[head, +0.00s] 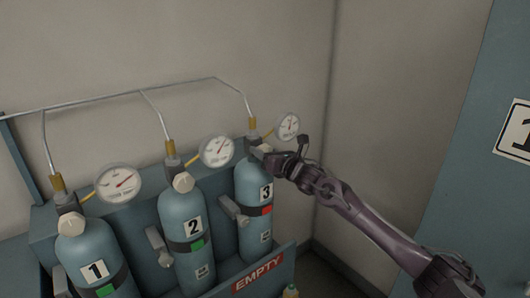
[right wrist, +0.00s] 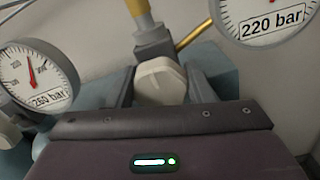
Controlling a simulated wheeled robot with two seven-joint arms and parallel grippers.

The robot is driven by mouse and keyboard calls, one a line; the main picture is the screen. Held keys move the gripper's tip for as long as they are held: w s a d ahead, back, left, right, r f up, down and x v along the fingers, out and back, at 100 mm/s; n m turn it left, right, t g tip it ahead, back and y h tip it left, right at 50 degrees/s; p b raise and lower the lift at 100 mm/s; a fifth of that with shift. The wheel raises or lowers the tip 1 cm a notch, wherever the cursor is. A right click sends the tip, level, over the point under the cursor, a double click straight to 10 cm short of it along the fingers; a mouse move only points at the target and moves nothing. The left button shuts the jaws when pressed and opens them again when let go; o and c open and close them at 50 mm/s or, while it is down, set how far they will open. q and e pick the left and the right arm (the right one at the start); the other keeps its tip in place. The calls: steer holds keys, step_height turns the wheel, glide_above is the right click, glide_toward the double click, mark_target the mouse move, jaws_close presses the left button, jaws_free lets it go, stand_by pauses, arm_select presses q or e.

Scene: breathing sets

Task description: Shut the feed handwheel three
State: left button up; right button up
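Cylinder three (head: 256,205) is a blue bottle with a label "3" and a red tag, at the right end of the row. Its pale, faceted handwheel (right wrist: 161,82) sits on the valve below a brass fitting. In the head view my right gripper (head: 272,158) is at this valve and hides much of the handwheel. In the right wrist view the two fingers (right wrist: 160,90) stand on either side of the handwheel, with no clear gap, and appear shut on it. My left gripper is not in view.
Cylinder two (head: 185,225) and cylinder one (head: 90,255), both green-tagged, stand to the left with their own handwheels. Gauges read "220 bar" (right wrist: 268,20) and "260 bar" (right wrist: 38,75). A rack panel labelled "EMPTY" (head: 285,262) is at front right. A thin pipe (head: 100,100) runs above.

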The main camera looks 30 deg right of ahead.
steer(key=c, duration=0.4)
steer(key=shift+o, duration=0.2)
